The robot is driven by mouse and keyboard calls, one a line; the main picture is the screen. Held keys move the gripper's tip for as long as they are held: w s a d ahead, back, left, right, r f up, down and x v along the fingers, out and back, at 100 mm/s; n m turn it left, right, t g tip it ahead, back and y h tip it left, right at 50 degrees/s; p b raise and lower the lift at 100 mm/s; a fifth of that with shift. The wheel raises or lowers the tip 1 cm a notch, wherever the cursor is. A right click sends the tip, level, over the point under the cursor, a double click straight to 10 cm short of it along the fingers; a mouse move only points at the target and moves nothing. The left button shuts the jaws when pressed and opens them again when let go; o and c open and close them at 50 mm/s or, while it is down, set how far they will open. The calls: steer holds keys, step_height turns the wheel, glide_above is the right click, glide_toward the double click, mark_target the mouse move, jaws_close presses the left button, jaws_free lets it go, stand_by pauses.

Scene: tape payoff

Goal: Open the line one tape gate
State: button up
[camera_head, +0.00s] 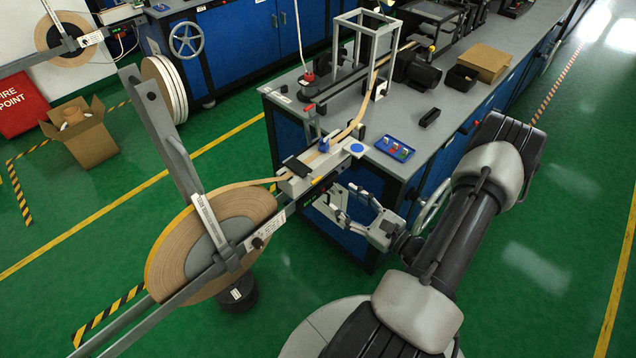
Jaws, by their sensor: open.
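A large brown tape reel (165,265) hangs on a grey stand at the lower left. Its tape runs up to a pale guide block (335,158) at the near corner of the line bench. On that block are a black plate (297,166), a small blue part (323,145) and a yellow part (317,181). The gate is likely among these, but I cannot tell which part it is or whether it is shut. My gripper (338,196) is open and empty, just below and in front of the block, with its fingers pointing toward it. Contact cannot be made out.
The grey bench (425,155) holds a blue tray (395,148) of small coloured items, a black box (461,78) and a clear-framed unit (362,45). A second reel (62,40) stands at the upper left. The green floor (110,200) has open room left of the bench.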

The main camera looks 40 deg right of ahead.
steer(key=b, duration=0.2)
glide_toward(303, 170)
steer(key=w, duration=0.4)
steer(key=shift+w+a+f, duration=0.1)
steer(key=shift+w+f, duration=0.05)
steer(key=shift+c, duration=0.3)
jaws_close()
